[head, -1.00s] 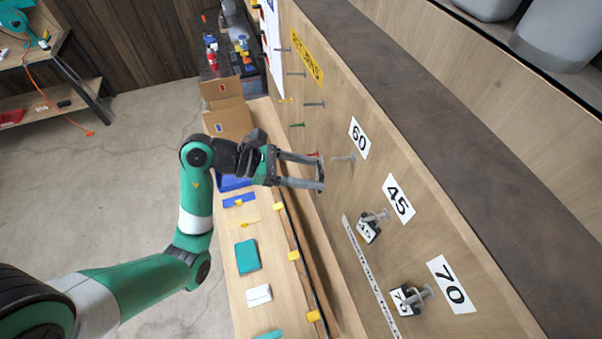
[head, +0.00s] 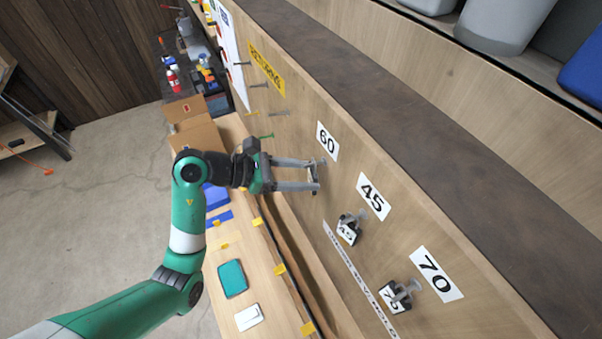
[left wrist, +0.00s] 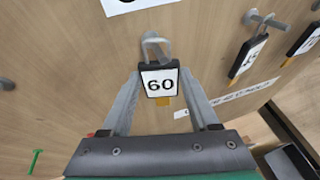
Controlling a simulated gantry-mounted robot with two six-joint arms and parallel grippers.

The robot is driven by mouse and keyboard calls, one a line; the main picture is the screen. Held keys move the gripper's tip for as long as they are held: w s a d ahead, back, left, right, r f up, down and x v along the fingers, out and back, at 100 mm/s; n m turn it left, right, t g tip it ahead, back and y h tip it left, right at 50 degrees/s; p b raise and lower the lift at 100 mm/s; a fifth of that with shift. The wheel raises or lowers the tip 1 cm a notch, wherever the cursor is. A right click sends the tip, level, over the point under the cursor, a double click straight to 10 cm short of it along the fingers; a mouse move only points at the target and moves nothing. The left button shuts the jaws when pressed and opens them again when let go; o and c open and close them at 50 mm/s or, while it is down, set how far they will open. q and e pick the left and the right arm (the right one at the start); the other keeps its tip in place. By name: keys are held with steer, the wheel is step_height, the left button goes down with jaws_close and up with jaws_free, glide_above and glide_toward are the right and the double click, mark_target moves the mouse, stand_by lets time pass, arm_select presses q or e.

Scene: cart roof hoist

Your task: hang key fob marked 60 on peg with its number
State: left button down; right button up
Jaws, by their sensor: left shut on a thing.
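The key fob marked 60 (left wrist: 160,84) is a black tag with a white number face and a metal loop on top. My left gripper (left wrist: 160,76) is shut on it, with the number facing the wrist camera. In the head view, my left gripper (head: 315,177) is at the board, right by the peg (head: 321,161) beside the 60 label (head: 327,142). The fob is mostly hidden there by the fingers. The loop (left wrist: 155,44) overlaps the peg area in the wrist view; I cannot tell whether it is around the peg. My right gripper is out of view.
Fobs 45 (head: 347,230) and 70 (head: 393,297) hang on pegs beside the 45 label (head: 374,196) and 70 label (head: 436,273). More pegs line the board towards the yellow sign (head: 266,69). A wooden bench (head: 240,270) with small items runs below.

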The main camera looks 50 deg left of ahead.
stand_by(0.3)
arm_select(q)
steer(key=shift+c, duration=0.3)
jaws_free()
steer(key=b+v, duration=0.1)
steer(key=v, duration=1)
steer(key=shift+s+a, duration=0.15)
steer(key=shift+s, duration=0.15)
steer(key=shift+r, duration=0.15)
